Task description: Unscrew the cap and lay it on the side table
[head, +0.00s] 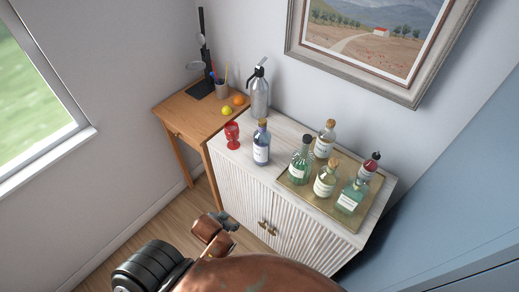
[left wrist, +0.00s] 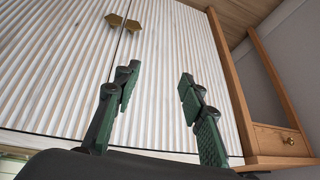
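A bottle with a purple-blue tint, a pale label and a gold-brown cap (head: 261,142) stands upright on the white ribbed cabinet (head: 228,160), apart from the tray. More capped bottles stand on the tray; which cap is meant, I cannot tell. The wooden side table (head: 176,122) stands left of the cabinet; its drawer front also shows in the left wrist view (left wrist: 275,141). My left gripper (head: 228,221) is low in front of the cabinet doors, below the bottles. In the left wrist view, its green fingers (left wrist: 159,88) are apart with nothing between them. My right gripper is not in view.
A brass-coloured tray (head: 328,203) holds several bottles. A red goblet (head: 232,134) and a silver siphon (head: 259,95) stand near the cabinet's left end. The side table carries a lemon (head: 227,111), an orange (head: 239,100) and a pen cup (head: 221,90); its front left is clear.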

